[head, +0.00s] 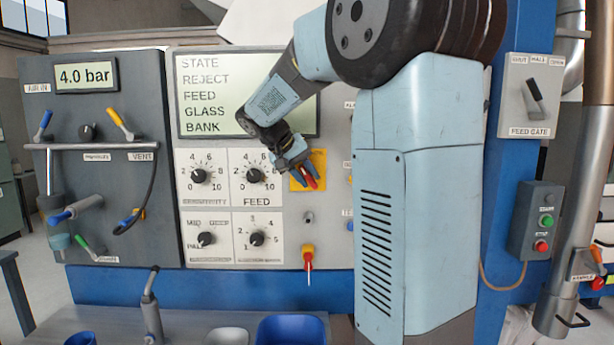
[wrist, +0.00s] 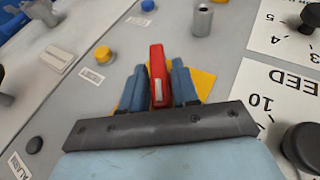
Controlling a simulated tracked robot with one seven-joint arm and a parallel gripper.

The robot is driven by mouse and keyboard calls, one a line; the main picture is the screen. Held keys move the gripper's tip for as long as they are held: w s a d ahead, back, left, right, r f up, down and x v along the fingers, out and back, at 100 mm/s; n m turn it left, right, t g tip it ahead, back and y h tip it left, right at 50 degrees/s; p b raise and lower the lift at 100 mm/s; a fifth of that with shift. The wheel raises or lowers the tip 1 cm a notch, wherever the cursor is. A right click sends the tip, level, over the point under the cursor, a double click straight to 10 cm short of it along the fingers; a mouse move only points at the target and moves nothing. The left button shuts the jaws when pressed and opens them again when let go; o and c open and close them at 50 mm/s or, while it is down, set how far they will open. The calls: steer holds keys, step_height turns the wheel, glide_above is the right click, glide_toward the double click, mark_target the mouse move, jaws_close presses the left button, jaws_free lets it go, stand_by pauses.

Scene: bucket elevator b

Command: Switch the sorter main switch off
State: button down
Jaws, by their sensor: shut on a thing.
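A red switch handle (head: 312,183) on a yellow square plate (head: 319,160) sits on the grey panel, right of the FEED dial; I take it as the sorter main switch. In the head view its handle looks tilted. My gripper (head: 304,174) is at the plate, its blue fingers on either side of the handle. In the wrist view the red handle (wrist: 157,64) stands between the two fingers (wrist: 158,84), which are shut on it. The yellow plate (wrist: 204,82) shows behind them. The handle's base and any position marks are hidden.
Black dials (head: 255,175) lie left of the switch. A display (head: 203,95) is above left. A FEED GATE lever (head: 535,95) and a push-button box (head: 541,222) are at right.

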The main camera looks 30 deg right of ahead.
steer(key=shift+w+a+f+g+h, duration=0.1)
steer(key=shift+a+g+h, duration=0.15)
steer(key=shift+h, duration=0.65)
steer(key=shift+n, duration=0.3)
steer(key=c, duration=0.9)
jaws_free()
steer(key=shift+d, duration=0.1)
steer(key=shift+o, duration=0.2)
steer(key=v, duration=1.3)
steer(key=shift+a, duration=0.4)
steer(key=shift+w, duration=0.1)
steer(key=s+a+f+n+t+y, duration=0.1)
steer(key=s+f+y, duration=0.2)
steer(key=s+f, duration=0.2)
steer(key=s+a+f+n+t+y, duration=0.1)
steer(key=s+f, duration=0.5)
steer(key=s, duration=0.6)
steer(key=s+a+f+n+t+y, duration=0.1)
steer(key=s+f+t+y, duration=0.2)
steer(key=s, duration=0.6)
step_height(320, 180, down, 3)
steer(key=y, duration=0.2)
steer(key=shift+s+a+r+y, duration=0.2)
steer(key=shift+a+r+y, duration=0.1)
steer(key=shift+y, duration=0.1)
